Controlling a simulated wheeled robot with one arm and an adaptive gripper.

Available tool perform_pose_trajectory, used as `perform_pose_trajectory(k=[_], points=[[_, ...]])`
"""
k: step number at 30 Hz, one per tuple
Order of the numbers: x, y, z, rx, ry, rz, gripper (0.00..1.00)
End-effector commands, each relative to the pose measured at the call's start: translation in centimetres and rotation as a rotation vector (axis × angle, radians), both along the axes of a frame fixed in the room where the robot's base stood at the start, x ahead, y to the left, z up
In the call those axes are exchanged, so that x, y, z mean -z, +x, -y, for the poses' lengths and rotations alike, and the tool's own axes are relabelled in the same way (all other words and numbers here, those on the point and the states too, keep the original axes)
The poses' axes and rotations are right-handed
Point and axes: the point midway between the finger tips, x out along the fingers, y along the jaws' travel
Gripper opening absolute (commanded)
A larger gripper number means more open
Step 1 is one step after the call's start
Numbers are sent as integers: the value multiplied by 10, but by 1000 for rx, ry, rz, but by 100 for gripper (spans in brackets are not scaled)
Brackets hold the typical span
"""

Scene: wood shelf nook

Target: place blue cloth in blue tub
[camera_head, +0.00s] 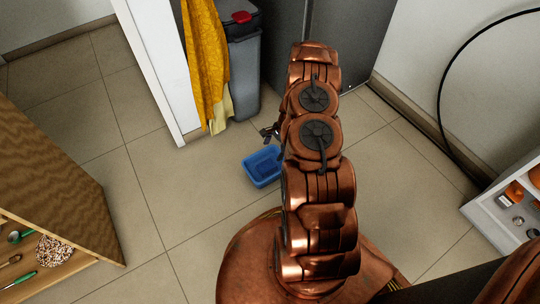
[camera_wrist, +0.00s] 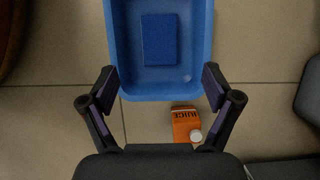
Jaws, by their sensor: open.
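The blue tub (camera_head: 262,167) stands on the tiled floor beside my arm. It also shows at the top of the wrist view (camera_wrist: 160,91), with its far end cut off. The blue cloth (camera_wrist: 159,40), a flat darker-blue rectangle, lies on the floor of the tub, apart from its near wall. I cannot make the cloth out in the head view. My gripper (camera_wrist: 160,82) is open and empty, its two fingers apart above the near end of the tub. In the head view my gripper (camera_head: 270,132) is partly hidden behind my arm, just beyond the tub.
An orange juice carton (camera_wrist: 185,125) is on the floor near the tub. A grey bin (camera_head: 245,75) and a hanging yellow cloth (camera_head: 207,60) stand behind. A wooden table (camera_head: 60,190) is left, a white drawer (camera_head: 490,210) right. Floor left of the tub is clear.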

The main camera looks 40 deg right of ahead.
Motion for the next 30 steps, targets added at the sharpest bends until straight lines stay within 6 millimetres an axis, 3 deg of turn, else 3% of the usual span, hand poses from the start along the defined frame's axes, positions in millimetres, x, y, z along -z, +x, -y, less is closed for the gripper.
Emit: perform_pose_trajectory(k=[6, 11, 21, 30], points=[[-18, -1, 7, -2, 2, -1, 89], [-35, 3, -1, -39, 6, 7, 89], [-134, 19, -63, -298, 23, 63, 89], [-219, 4, -122, -547, 31, 98, 89]])
